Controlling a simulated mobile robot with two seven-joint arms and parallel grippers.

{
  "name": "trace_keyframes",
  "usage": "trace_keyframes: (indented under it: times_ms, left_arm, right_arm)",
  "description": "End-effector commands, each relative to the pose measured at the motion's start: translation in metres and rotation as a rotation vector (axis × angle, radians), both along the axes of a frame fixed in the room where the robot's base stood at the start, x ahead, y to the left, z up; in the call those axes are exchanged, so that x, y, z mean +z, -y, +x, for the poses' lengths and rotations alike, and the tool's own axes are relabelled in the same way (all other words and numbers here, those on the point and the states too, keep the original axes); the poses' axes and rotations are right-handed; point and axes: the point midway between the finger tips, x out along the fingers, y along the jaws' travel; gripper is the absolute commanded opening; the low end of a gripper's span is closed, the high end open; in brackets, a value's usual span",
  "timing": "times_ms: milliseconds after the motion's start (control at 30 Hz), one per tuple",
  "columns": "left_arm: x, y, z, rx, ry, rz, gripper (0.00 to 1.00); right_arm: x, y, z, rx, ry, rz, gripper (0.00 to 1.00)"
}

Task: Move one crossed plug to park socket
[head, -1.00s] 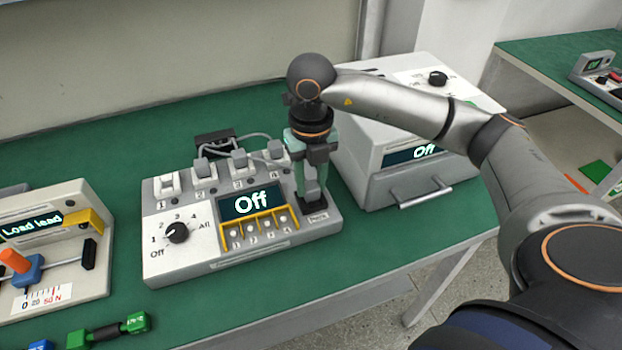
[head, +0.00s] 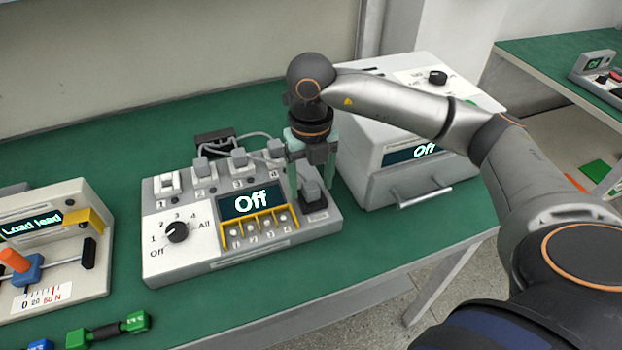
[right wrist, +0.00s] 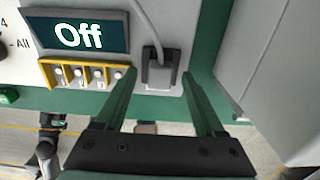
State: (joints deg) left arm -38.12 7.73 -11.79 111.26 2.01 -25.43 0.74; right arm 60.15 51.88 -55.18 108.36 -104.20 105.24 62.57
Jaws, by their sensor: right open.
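A grey plug (head: 312,190) with a cable sits in the dark park socket (head: 318,207) at the right front of the white charger box (head: 190,255). The plug also shows in the right wrist view (right wrist: 158,70), seated at the box's edge. My right gripper (head: 311,185) is open, with one finger on each side of the plug; the wrist view (right wrist: 159,82) shows gaps between the fingers and the plug. Other grey plugs (head: 239,159) stand along the numbered back row. The box's screen reads "Off". My left gripper is not in view.
A white cabinet (head: 385,150) with a handled drawer stands close on the right. A black block (head: 214,142) with cables lies behind the box. A "Load lead" tester (head: 60,270) and a green-ended piece (head: 108,330) are at the left.

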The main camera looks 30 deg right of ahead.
Motion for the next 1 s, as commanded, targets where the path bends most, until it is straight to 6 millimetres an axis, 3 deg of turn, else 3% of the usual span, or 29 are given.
trace_keyframes:
  times_ms: [67,133,533,700,1000]
  left_arm:
    - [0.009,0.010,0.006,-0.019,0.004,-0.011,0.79]
    - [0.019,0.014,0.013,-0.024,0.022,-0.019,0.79]
    - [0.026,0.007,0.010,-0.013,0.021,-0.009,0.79]
    - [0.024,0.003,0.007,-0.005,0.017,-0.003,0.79]
    - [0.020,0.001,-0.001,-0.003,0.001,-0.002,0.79]
  right_arm:
    - [0.000,0.000,0.000,0.000,0.000,0.000,0.71]
    - [0.016,-0.001,0.001,0.000,0.006,0.003,0.71]
    - [0.107,0.000,0.001,-0.001,0.004,0.000,0.71]
    - [0.122,0.000,0.000,0.000,0.002,0.000,0.71]
    - [0.125,0.000,0.000,0.000,0.000,0.000,0.71]
